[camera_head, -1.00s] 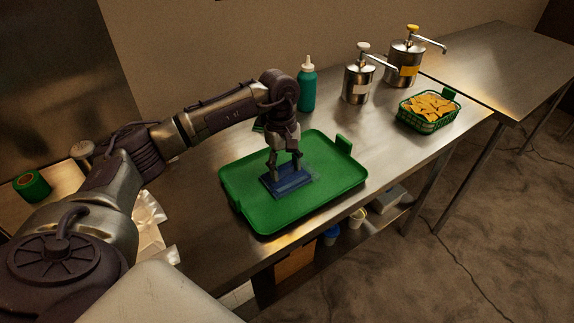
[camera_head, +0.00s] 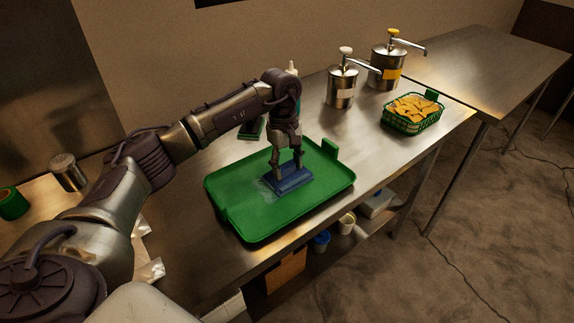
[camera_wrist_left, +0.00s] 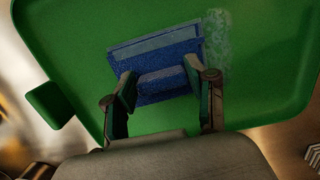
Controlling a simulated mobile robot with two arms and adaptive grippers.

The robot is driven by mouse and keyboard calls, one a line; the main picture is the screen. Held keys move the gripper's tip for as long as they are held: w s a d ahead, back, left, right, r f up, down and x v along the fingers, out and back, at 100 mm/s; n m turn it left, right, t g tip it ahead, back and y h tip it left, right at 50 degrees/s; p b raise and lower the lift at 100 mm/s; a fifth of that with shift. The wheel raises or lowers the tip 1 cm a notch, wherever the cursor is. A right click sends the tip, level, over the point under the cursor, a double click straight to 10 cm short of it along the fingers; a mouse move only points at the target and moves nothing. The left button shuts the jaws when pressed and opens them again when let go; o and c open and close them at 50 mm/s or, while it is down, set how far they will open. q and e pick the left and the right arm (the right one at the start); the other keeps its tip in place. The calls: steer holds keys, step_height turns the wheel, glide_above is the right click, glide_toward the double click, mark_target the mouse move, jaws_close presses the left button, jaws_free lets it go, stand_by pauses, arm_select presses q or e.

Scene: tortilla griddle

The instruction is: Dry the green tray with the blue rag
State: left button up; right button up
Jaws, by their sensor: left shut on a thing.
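The green tray (camera_head: 250,222) lies flat on the steel counter. It fills most of the left wrist view (camera_wrist_left: 70,60). The blue rag (camera_head: 290,183) is a folded rectangle lying on the tray, right of its middle in the head view. It also shows in the left wrist view (camera_wrist_left: 155,55). My left gripper (camera_head: 287,170) points down and is shut on the rag, pinching its middle between the fingers. A pale wet patch (camera_wrist_left: 218,45) shows on the tray beside the rag; it is faint left of the rag in the head view. My right gripper is not in view.
Two steel pump dispensers (camera_head: 341,88) (camera_head: 388,68) and a green basket of chips (camera_head: 412,112) stand behind and right of the tray. A bottle (camera_head: 292,69) is mostly hidden behind my arm. A shelf below holds small containers. Counter between tray and basket is clear.

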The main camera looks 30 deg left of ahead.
mark_target(272, 184)
arm_select(q)
steer(key=s, duration=0.1)
steer(key=s+a, duration=0.1)
steer(key=s, duration=0.1)
steer(key=s+a, duration=0.1)
steer(key=shift+s, duration=0.25)
steer(key=o, duration=0.9)
steer(key=shift+c, duration=0.2)
steer(key=shift+w+f+b, duration=0.1)
steer(key=shift+f+b, duration=0.3)
steer(key=shift+f, duration=0.25)
steer(key=c, duration=1.2)
steer(key=shift+r+p, duration=0.4)
steer(key=shift+r, duration=0.1)
jaws_close()
steer(key=shift+r+p, duration=1.1)
steer(key=shift+r, duration=0.95)
